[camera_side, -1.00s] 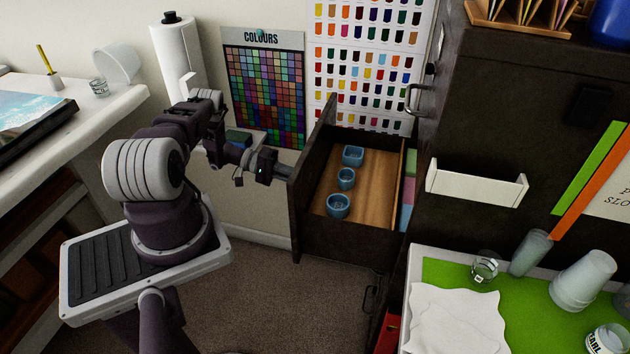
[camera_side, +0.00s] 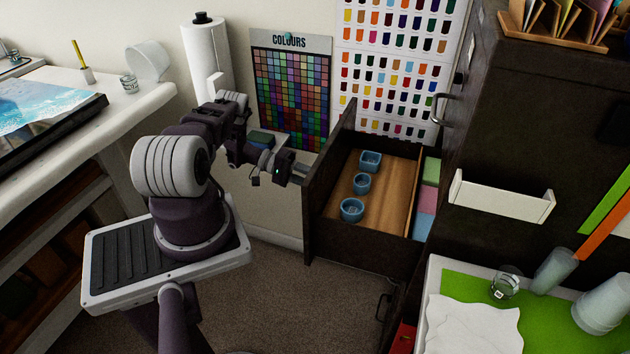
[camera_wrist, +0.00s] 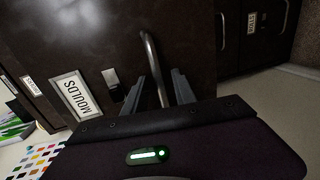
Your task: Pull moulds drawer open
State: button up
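The moulds drawer (camera_side: 325,185) is dark and stands pulled well out of its cabinet. Three blue moulds lie on its wooden floor: one at the back (camera_side: 371,160), one in the middle (camera_side: 361,183) and one near the front (camera_side: 352,210). In the wrist view its front (camera_wrist: 190,35) carries a MOULDS label (camera_wrist: 75,95) and a curved metal handle (camera_wrist: 152,60). My gripper (camera_wrist: 163,80) is at the drawer front with a finger on each side of the handle. A gap shows beside the bar, so the fingers look open around it. The side view hides the handle.
A dark cabinet (camera_side: 535,130) with a white ledge (camera_side: 500,197) stands right of the drawer. A worktop with a green mat (camera_side: 540,310) and cups is at the lower right. A white counter (camera_side: 120,110) is at the left. Carpeted floor (camera_side: 280,300) is clear before the drawer.

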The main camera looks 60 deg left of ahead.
jog(key=v, duration=0.7)
